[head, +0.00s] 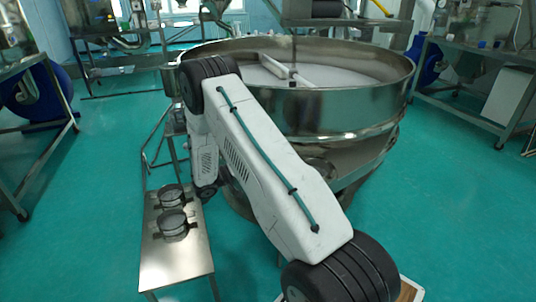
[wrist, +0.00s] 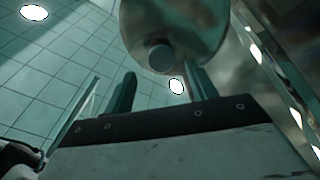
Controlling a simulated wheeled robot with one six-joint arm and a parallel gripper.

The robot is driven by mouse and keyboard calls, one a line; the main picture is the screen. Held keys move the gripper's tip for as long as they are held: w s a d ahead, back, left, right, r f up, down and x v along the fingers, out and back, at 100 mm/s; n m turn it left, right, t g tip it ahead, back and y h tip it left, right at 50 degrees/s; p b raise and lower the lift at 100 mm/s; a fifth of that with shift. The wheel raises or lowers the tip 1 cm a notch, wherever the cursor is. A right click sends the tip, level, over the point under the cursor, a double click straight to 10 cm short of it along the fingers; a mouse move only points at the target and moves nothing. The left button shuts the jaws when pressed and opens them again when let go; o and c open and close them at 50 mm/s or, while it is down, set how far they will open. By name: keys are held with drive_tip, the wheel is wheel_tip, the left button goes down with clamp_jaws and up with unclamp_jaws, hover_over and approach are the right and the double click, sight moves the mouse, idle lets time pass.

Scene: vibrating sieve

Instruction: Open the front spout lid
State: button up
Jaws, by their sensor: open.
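In the wrist view, a round metal disc (wrist: 185,22) with a short round knob (wrist: 160,57) stands just beyond my fingers; it looks like the front spout lid. My gripper (wrist: 163,78) is open, with one dark finger on each side and nothing between them. The knob lies roughly in line with the gap, near the fingertips; I cannot tell whether anything touches. In the head view, the vibrating sieve (head: 340,113) is a wide steel drum. My white arm crosses in front of it and hides the spout and most of my gripper.
A small steel table (head: 178,265) at the lower left carries two round metal clamp-like parts (head: 172,224). Steel benches stand at both sides, with a blue drum (head: 432,62) at the right. The green floor (head: 95,190) is clear at the left.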

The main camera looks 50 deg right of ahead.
drive_tip(key=v, duration=0.3)
idle(0.5)
drive_tip(key=s+f+n+g+y, duration=0.1)
drive_tip(key=s+f+n+y, duration=0.2)
drive_tip(key=s+n, duration=0.2)
drive_tip(key=s+a+r+n+t+y, duration=0.9)
drive_tip(key=s+a+r+y, duration=0.7)
drive_tip(key=s+a+r, duration=0.7)
drive_tip(key=shift+s+a+r+n+t, duration=0.3)
drive_tip(key=shift+a+r+t, duration=1.3)
drive_tip(key=shift+a+t, duration=0.25)
